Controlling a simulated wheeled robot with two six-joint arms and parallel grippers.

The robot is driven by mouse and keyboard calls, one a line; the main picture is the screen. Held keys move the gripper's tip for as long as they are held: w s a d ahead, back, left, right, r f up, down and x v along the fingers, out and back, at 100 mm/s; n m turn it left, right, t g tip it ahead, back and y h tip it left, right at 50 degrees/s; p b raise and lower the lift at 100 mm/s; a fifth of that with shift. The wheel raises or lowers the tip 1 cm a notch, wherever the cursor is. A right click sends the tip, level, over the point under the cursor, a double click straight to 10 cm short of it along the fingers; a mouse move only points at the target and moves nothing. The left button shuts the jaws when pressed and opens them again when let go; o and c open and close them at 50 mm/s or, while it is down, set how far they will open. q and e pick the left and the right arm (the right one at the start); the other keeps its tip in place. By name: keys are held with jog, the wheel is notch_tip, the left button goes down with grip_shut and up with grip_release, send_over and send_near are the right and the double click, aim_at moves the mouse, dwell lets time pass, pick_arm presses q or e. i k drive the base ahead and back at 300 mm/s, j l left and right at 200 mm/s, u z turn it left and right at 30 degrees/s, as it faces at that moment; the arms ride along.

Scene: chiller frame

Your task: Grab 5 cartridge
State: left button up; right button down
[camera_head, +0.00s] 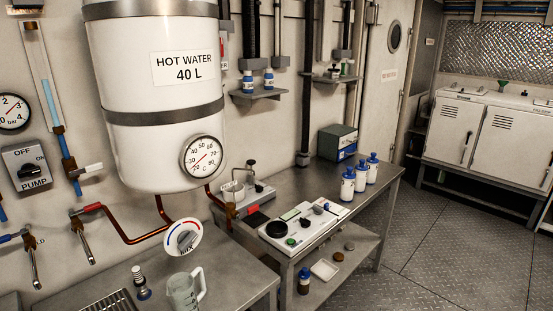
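Three white bottles with blue caps stand upright on the metal bench: a near one (347,187), a middle one (361,178) and a far one (372,169). Two small blue-and-white containers, a left one (248,84) and a right one (269,80), stand on a wall shelf. A dark bottle with a blue cap (304,284) stands on the bench's lower shelf. No label reads as a cartridge, so I cannot tell which items are the cartridges. Neither of my grippers is in view.
A hot water tank (150,95) hangs at left above a nearer counter (225,270) with a clear jug (184,290). The metal bench (375,187) also bears a white instrument tray (300,240) and a green-grey box (338,143). The floor (455,245) at right is clear.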

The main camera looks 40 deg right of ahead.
aim_at(361, 171)
jog(key=l, duration=1)
jog(key=k+l+u, duration=0.1)
jog(key=l, duration=0.9)
jog(key=k+l, duration=0.1)
jog(key=l, duration=0.9)
jog(key=k+l, duration=0.1)
jog(key=l, duration=0.3)
jog(key=k+l, duration=0.1)
jog(key=l, duration=0.3)
jog(key=k+l+u, duration=0.1)
jog(key=l, duration=0.3)
jog(key=k+l, duration=0.1)
jog(key=l, duration=0.3)
jog(key=k+l, duration=0.1)
jog(key=l, duration=0.3)
jog(key=k+l, duration=0.1)
jog(key=l, duration=0.3)
jog(key=k+l+u, duration=0.1)
jog(key=l, duration=0.3)
